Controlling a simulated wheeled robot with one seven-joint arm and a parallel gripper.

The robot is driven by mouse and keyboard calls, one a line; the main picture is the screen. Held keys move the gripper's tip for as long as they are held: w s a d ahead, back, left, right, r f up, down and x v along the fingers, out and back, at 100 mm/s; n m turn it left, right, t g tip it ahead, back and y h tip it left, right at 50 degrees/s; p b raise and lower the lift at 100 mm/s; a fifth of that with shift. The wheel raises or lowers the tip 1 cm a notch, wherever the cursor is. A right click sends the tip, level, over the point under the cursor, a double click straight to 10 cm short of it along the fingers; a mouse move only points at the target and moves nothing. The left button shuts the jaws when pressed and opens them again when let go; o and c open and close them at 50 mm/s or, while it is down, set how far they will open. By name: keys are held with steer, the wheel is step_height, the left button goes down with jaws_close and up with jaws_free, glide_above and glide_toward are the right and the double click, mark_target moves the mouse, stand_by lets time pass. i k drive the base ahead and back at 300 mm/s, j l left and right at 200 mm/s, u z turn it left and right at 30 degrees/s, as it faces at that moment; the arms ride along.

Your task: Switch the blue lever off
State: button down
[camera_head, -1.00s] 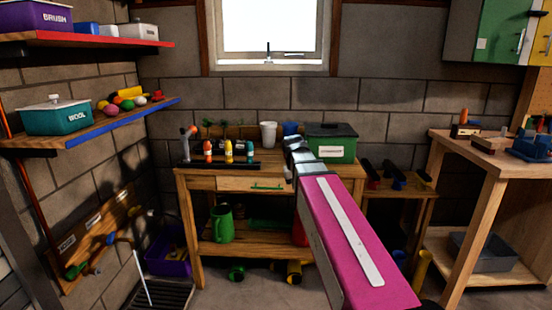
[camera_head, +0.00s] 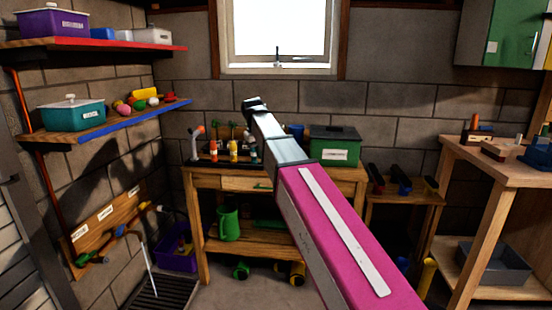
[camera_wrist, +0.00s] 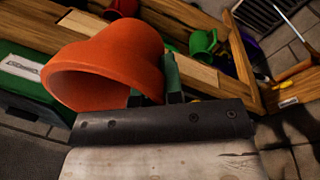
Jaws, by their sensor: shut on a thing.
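My gripper (camera_wrist: 156,88) is shut on an orange cup-shaped thing (camera_wrist: 150,45) in the wrist view. Its open mouth faces left, and the dark green fingers are at the lower right of its rim. In the head view my gripper (camera_head: 252,104) is above the back of the workbench, and the orange thing cannot be made out. A small blue part (camera_head: 120,230), perhaps the blue lever, is on the labelled wooden board (camera_head: 92,228) low on the left wall, far from my gripper. Whether it is on or off is too small to tell.
The workbench (camera_head: 200,178) carries small bottles (camera_head: 233,150) and a green lidded box (camera_head: 335,146). A green jug (camera_head: 228,223) stands on its lower shelf. A purple bin (camera_head: 178,255) and a floor grate (camera_head: 160,293) lie near the left board. Shelves (camera_head: 110,125) overhang it.

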mark_target(118, 233)
steer(key=i, duration=1)
